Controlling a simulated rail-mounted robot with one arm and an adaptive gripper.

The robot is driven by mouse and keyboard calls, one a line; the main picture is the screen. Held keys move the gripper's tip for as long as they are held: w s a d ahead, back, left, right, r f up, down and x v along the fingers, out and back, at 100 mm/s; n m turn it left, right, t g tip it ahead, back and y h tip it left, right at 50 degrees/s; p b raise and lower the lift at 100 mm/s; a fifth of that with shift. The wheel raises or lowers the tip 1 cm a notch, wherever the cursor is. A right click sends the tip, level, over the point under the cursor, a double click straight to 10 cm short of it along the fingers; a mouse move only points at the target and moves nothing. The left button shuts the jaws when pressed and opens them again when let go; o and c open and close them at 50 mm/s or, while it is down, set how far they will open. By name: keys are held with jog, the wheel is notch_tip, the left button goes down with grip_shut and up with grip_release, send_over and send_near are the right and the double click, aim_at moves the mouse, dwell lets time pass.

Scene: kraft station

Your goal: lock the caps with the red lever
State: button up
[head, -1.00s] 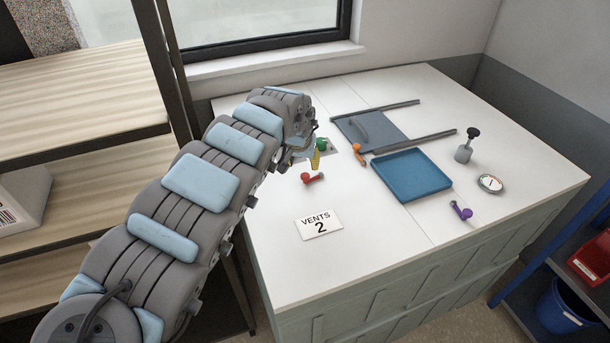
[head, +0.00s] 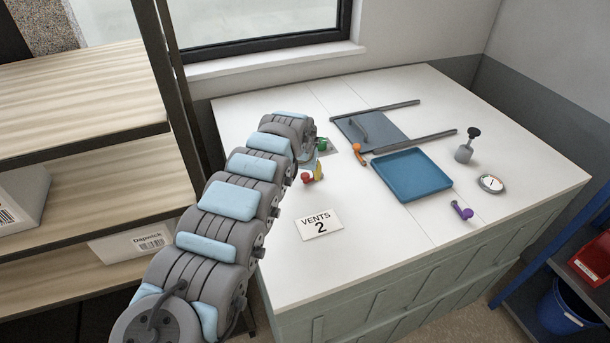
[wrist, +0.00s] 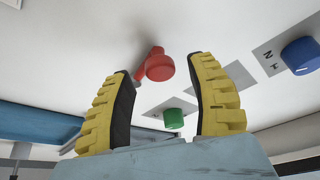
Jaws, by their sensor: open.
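The red lever (head: 306,178) lies on the white worktop, left of the blue tray. In the wrist view the red lever (wrist: 159,65) shows its round knob and a short arm, ahead of and between my fingertips. My gripper (wrist: 165,95) has yellow ribbed fingers spread wide, with nothing held. In the head view my gripper (head: 317,168) is beside the red lever and partly hidden by my arm. I cannot tell whether it touches the lever. I cannot make out any caps for certain.
A green knob (head: 322,143) and a blue knob (wrist: 301,56) are close by. An orange lever (head: 360,154), blue tray (head: 424,192), grey railed plate (head: 375,128) and purple lever (head: 462,211) are farther right. A "VENTS 2" sign (head: 319,225) lies in front, with clear worktop around it.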

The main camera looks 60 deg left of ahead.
jog(key=shift+a+f, duration=0.1)
jog(key=shift+f, duration=0.4)
grip_shut()
